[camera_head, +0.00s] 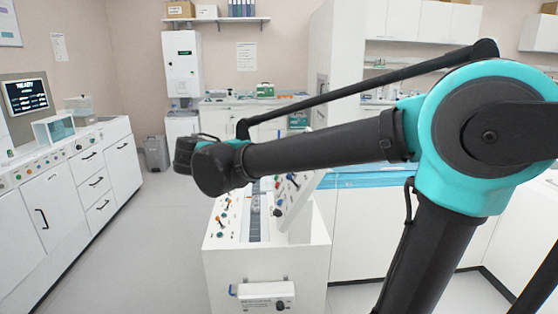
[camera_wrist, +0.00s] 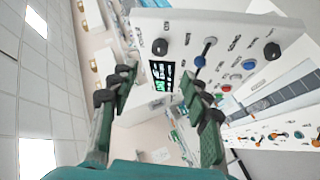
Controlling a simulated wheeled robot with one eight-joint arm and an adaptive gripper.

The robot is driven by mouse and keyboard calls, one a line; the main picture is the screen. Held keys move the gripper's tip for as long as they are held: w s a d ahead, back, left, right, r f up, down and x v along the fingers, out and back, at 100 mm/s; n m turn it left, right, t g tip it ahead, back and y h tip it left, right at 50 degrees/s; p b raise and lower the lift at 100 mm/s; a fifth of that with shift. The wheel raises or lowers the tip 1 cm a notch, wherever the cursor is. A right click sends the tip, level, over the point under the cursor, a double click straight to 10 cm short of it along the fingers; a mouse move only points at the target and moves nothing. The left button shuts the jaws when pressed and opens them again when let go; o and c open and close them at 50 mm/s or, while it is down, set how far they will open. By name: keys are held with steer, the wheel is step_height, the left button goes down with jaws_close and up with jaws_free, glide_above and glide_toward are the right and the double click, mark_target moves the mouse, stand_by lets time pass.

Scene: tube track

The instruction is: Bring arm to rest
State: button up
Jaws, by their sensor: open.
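My arm, dark with teal joints, reaches across the head view from the right. Its wrist end is above the white console (camera_head: 262,268) in the middle of the room. My gripper (camera_wrist: 155,92) shows in the wrist view with its two green-padded fingers spread apart and nothing between them. In the head view the fingers cannot be made out. Beyond the fingers in the wrist view is a tilted white control panel (camera_wrist: 225,25) with knobs, coloured buttons and a small dark display (camera_wrist: 162,75). The fingers appear in front of its lower edge; I cannot tell how far apart they are.
White cabinets with a counter (camera_head: 88,140) run along the left, with a monitor (camera_head: 26,94). A grey bin (camera_head: 156,152) stands at the back left. A wall unit (camera_head: 183,64) hangs behind. The floor (camera_head: 140,230) left of the console is clear.

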steer(key=s+d+f+g+y, duration=0.1)
steer(key=d+f+g+y, duration=0.1)
steer(key=d+f, duration=0.5)
steer(key=s+d+f+g+y, duration=0.2)
steer(key=d+f, duration=0.3)
steer(key=f, duration=0.5)
steer(key=s+d+f+y, duration=0.1)
steer(key=s+f+y, duration=0.3)
steer(key=f, duration=0.5)
steer(key=s+d+f+m+y, duration=0.1)
steer(key=s+f+y, duration=0.2)
steer(key=s+f, duration=0.4)
steer(key=shift+d+f+m+g+y, duration=0.15)
steer(key=shift+f+m+g+y, duration=0.2)
steer(key=shift+f, duration=0.5)
